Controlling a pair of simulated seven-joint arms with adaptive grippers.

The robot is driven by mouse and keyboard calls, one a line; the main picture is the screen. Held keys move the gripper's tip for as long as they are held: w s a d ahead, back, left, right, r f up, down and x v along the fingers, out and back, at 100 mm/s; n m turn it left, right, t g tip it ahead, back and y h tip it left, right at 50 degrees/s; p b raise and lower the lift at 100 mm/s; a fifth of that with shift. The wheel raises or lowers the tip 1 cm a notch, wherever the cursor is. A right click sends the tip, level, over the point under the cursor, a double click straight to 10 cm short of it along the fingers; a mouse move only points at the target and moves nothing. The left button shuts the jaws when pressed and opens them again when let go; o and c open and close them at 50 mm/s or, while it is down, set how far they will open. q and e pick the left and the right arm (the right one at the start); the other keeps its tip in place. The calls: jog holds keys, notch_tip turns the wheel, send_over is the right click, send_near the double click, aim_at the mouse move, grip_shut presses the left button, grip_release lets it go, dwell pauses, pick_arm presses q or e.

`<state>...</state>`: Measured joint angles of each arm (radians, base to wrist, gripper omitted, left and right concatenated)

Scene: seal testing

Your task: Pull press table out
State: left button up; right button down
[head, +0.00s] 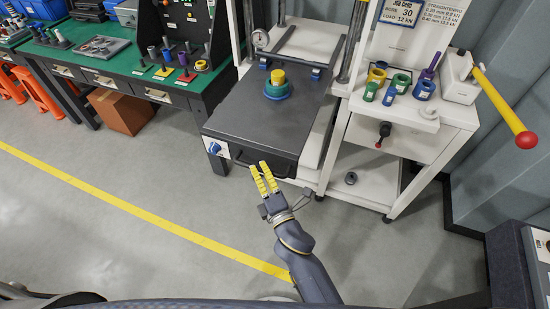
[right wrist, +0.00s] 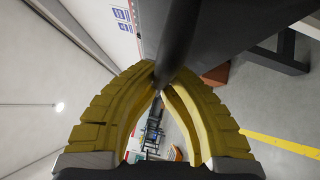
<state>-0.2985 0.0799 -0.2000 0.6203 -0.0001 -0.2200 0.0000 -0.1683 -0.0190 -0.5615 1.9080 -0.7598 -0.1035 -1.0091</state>
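The press table (head: 262,115) is a dark grey slab that juts forward from the white press frame. A blue-green ring stack with a yellow top (head: 277,84) stands on it. A dark bar handle (head: 281,174) runs along its front face; it also shows in the right wrist view (right wrist: 178,35). My right gripper (head: 261,167) is at this handle. In the right wrist view its yellow fingers (right wrist: 157,82) converge with the bar between their tips, so they look shut on it. The exact contact is partly hidden. My left gripper is not in view.
A white cart (head: 405,130) with coloured rings and a red-knobbed lever (head: 523,139) stands to the right. A green workbench (head: 110,66) and cardboard box (head: 122,110) are at left. The floor (head: 150,230) in front is clear, crossed by a yellow line.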

jog(key=shift+s+a+r, duration=0.1)
jog(key=shift+s+a, duration=0.1)
jog(key=shift+s, duration=0.4)
jog(key=c, duration=1.4)
grip_release()
jog(key=shift+s, duration=0.1)
jog(key=v, duration=1.2)
jog(key=shift+m, duration=0.3)
